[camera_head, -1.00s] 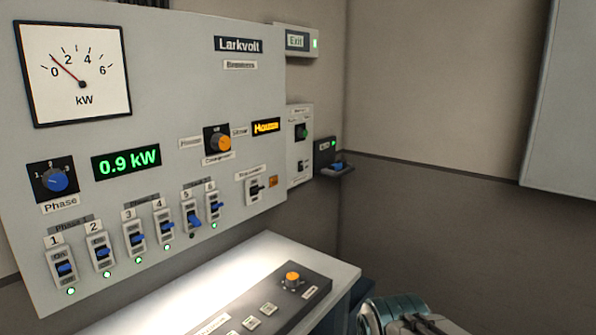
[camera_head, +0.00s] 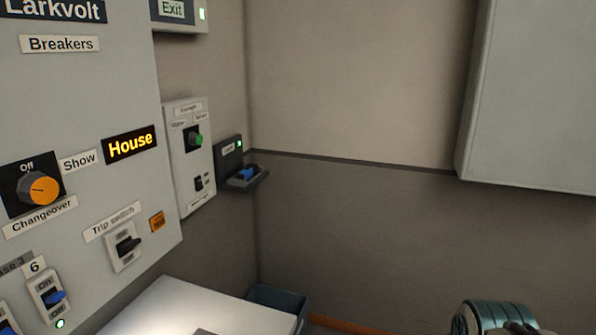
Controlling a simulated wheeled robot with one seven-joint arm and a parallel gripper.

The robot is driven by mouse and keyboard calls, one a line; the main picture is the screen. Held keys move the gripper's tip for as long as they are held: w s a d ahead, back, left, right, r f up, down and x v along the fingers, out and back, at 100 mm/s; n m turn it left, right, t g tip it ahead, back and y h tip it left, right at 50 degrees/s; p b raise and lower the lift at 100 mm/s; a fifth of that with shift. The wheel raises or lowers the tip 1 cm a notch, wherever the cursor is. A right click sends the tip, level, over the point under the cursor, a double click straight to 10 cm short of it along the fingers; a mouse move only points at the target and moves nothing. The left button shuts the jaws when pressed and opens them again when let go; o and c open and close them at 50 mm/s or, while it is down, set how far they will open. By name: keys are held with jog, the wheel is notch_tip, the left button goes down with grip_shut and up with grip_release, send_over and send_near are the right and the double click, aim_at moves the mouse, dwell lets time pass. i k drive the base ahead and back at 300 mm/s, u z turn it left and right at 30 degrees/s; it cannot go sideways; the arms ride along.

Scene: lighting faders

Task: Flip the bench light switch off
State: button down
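No label reading "bench light" is legible, so I cannot tell which switch it is. A small grey control box (camera_head: 190,155) is on the wall right of the main panel. It carries a green knob (camera_head: 195,139) and a small dark switch (camera_head: 199,183) below it; its labels are too small to read. The lit white bench top (camera_head: 205,308) shows at the bottom. Part of my arm shows at the lower right edge, well right of the box and bench; my gripper's fingers are not in view.
The breaker panel (camera_head: 100,100) fills the left, with an orange changeover knob (camera_head: 43,189), a trip switch (camera_head: 128,244) and breaker 6 (camera_head: 50,297). A dark holder (camera_head: 243,178) juts from the wall. A grey cabinet (camera_head: 530,100) hangs right. A bin (camera_head: 280,300) stands beside the bench.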

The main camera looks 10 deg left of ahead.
aim_at(199, 184)
jog(key=z, duration=0.25)
jog(key=i, duration=1.35)
jog(key=u, duration=0.75)
jog(key=i, duration=0.65)
jog(key=u, duration=0.45)
